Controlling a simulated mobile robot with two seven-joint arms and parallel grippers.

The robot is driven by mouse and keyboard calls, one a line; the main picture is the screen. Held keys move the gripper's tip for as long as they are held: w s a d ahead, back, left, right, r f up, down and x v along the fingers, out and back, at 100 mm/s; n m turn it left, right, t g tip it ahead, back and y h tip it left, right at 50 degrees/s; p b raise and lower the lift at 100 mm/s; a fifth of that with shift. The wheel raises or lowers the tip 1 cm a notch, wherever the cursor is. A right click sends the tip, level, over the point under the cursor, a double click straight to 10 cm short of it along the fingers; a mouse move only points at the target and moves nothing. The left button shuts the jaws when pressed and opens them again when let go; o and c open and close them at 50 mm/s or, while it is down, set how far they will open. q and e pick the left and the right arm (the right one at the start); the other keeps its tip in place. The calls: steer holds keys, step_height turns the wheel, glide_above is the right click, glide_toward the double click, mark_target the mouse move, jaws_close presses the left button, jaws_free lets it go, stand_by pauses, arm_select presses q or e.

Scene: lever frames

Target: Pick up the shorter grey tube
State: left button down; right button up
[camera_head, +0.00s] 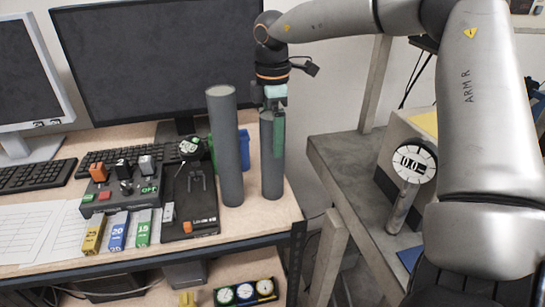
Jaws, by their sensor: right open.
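Two grey tubes stand upright near the right edge of the desk. The taller tube (226,150) is on the left. The shorter tube (270,180) is just right of it, with a narrow gap between them. My right gripper (274,140) points down from above at the shorter tube and is open. One green finger lies along the upper right side of that tube. The other finger is not clearly seen, and I cannot tell whether the fingers touch the tube. My left gripper is not in view.
A blue object (244,150) stands behind the tubes. A monitor (150,60), a keyboard (30,176), a control box (120,187) and small coloured blocks (118,232) fill the desk to the left. A grey bench with a dial gauge (407,162) stands at right.

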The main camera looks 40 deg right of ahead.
steer(key=shift+c, duration=0.2)
jaws_close()
stand_by(0.5)
steer(key=shift+r, duration=0.1)
